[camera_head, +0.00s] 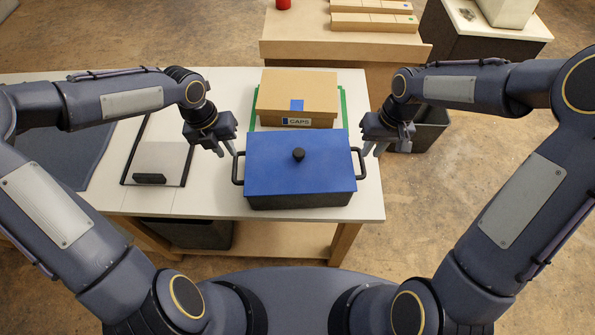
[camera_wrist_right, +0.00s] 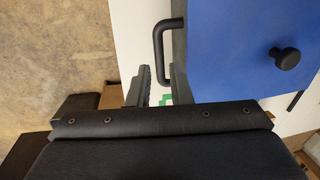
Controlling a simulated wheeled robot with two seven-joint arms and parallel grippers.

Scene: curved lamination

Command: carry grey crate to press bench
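A dark grey crate (camera_head: 300,201) with a flat blue lid (camera_head: 275,172) and a black knob stands on the near right part of the white table. It has a black handle on each side. My left gripper (camera_head: 227,153) is open near the left handle (camera_head: 237,168). My right gripper (camera_head: 374,151) is open near the right handle (camera_head: 361,163). In the right wrist view the right gripper's fingers (camera_wrist_right: 159,78) are spread, with the handle (camera_wrist_right: 158,48) by the gap between their tips. Contact cannot be told. No press bench can be clearly identified.
A cardboard box (camera_head: 298,95) marked CAPS sits on a green mat behind the crate. A black-edged frame (camera_head: 160,158) lies to the left. Dark bins stand under the table (camera_head: 190,234) and right of it (camera_head: 430,135). A wooden bench (camera_head: 345,49) is at the back.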

